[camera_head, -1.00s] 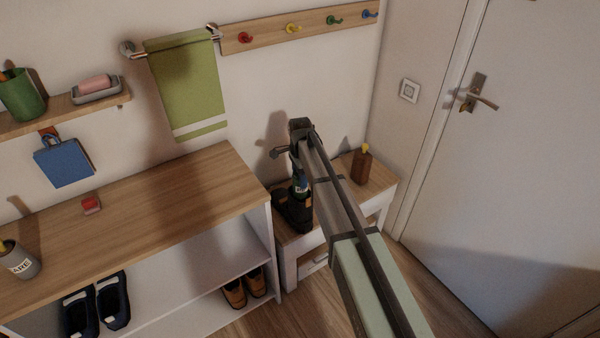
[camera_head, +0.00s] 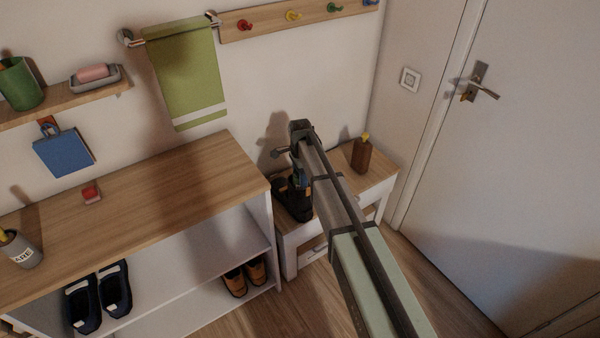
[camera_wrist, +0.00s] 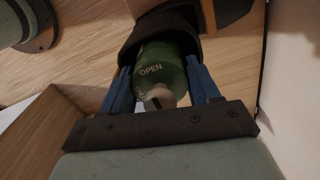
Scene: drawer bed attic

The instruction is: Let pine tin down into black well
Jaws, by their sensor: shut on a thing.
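The pine tin (camera_wrist: 162,66) is a dark green can with "OPEN" printed on it, seen in the wrist view. My gripper (camera_wrist: 160,75) is shut on it, with one blue finger on each side. The black well (camera_wrist: 178,22) is the opening of a black boot-like holder, and its dark rim overlaps the tin's far end. How deep the tin sits is hidden. In the head view the black well (camera_head: 291,202) stands on a small wooden table, and my gripper (camera_head: 300,177) is right above it. The tin is mostly hidden there by my arm.
The small table (camera_head: 377,183) also holds a brown bottle (camera_head: 362,156) with a yellow top, right of my arm. A wooden-topped shoe shelf (camera_head: 150,195) stands close on the left. The wall is behind and a white door (camera_head: 490,180) is on the right.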

